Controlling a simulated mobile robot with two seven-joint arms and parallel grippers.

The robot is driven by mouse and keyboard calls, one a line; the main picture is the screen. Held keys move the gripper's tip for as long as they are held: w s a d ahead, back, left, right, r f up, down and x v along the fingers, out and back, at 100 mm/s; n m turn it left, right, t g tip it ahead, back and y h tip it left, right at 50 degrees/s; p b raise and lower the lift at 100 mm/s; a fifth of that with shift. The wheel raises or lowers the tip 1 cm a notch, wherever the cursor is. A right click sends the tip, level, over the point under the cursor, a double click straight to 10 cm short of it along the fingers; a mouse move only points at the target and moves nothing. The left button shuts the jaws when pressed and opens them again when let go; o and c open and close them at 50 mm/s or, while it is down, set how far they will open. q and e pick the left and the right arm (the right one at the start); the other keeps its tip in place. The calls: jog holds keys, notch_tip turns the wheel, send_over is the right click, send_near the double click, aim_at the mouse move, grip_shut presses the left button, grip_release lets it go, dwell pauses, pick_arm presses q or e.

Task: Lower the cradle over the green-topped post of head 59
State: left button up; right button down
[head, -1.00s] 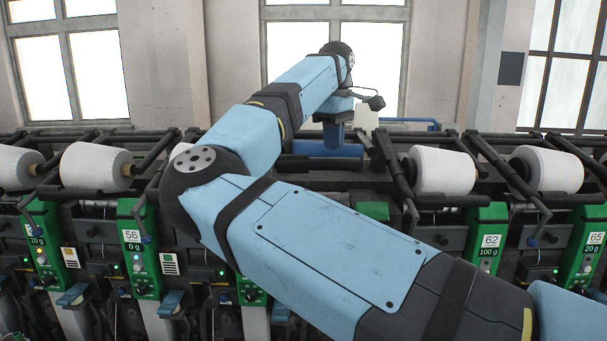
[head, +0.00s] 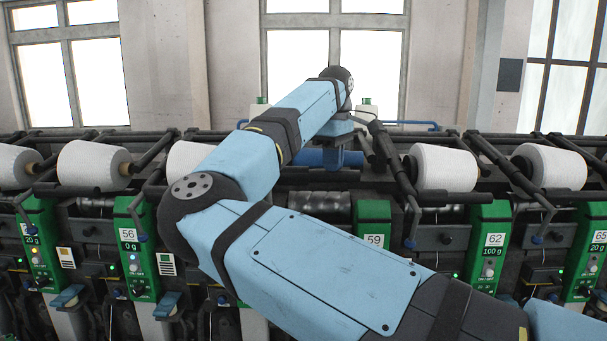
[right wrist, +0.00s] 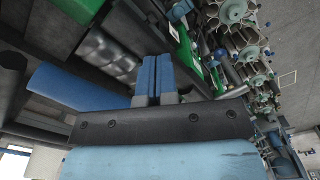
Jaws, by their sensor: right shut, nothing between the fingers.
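Head 59 (head: 374,240) has a green panel with a white number label, partly covered by my right arm. A bare dark drum (head: 322,205) shows to its left; it also shows in the right wrist view (right wrist: 104,52). A blue cylinder (head: 312,158) lies above the drum and shows in the right wrist view (right wrist: 75,88). The dark cradle arm (head: 384,150) is right of my gripper. My right gripper (head: 336,158) points down in front of the cylinder; its blue fingers (right wrist: 155,78) are together and empty. I cannot tell whether it touches the cradle. My left gripper is not in view.
White cones sit on both sides, at head 62 (head: 444,168) and head 56 (head: 92,166). Green-capped pale posts (head: 367,108) stand behind the machine. A dark lever with a blue tip (head: 409,242) hangs right of the panel. My right arm covers much of the middle.

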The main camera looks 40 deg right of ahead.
jog(key=shift+f, duration=0.65)
jog(key=shift+s+a+r, duration=0.15)
jog(key=shift+r, duration=0.45)
notch_tip(320, 180, up, 6)
jog(key=s+a+p, duration=0.2)
jog(key=s, duration=0.1)
jog(key=shift+a+r, duration=0.15)
jog(key=shift+a, duration=0.05)
jog(key=shift+w, duration=0.1)
